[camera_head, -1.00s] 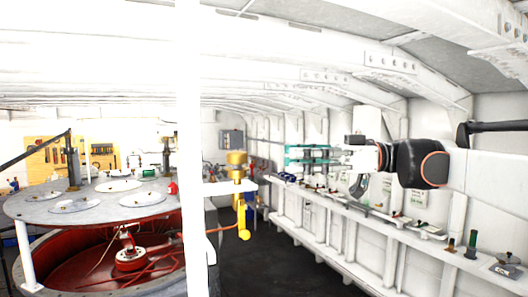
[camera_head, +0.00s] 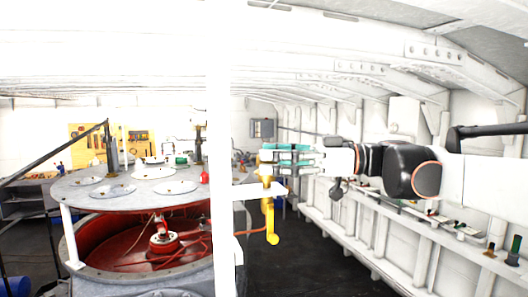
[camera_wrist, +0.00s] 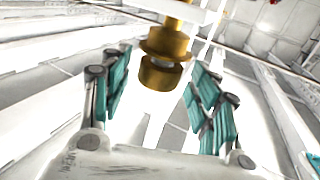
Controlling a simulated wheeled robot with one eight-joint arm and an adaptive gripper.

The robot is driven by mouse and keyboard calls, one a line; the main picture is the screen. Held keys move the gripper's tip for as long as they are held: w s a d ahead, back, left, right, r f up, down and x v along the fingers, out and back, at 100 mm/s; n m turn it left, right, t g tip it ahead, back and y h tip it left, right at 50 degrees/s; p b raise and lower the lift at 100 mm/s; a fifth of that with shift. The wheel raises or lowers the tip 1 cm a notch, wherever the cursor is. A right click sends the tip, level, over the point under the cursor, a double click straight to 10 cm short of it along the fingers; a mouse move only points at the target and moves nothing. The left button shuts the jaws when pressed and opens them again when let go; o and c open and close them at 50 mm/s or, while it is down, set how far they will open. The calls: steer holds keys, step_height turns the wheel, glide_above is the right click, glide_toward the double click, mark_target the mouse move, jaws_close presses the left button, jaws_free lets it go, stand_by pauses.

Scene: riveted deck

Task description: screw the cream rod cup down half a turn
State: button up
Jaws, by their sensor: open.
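A brass-coloured two-tier cup (camera_head: 266,168) stands above a white bracket plate in the head view; its colour reads as brass, not cream. In the wrist view the cup (camera_wrist: 160,76) shows upper centre, with a wider brass collar (camera_wrist: 167,42) and a stem towards the white plate. My gripper (camera_head: 270,155), with teal fingers, reaches in from the right at the cup's height. In the wrist view my gripper (camera_wrist: 160,62) is open, one finger on each side of the cup, with visible gaps. Its finger tips partly hide the cup in the head view.
The white bracket plate (camera_head: 262,190) carries the cup, and a yellow hooked part (camera_head: 270,220) hangs below it. A white post (camera_head: 221,150) stands close on the left. A round grey-topped machine (camera_head: 125,187) with a red interior lies further left. A long wall ledge (camera_head: 370,225) runs right.

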steer(key=shift+w+a, duration=0.2)
steer(key=shift+a, duration=0.55)
steer(key=shift+c, duration=0.2)
steer(key=c, duration=1)
steer(key=shift+c, duration=0.2)
steer(key=shift+s+m+t, duration=0.1)
steer(key=shift+m+t, duration=0.3)
steer(key=shift+t, duration=0.2)
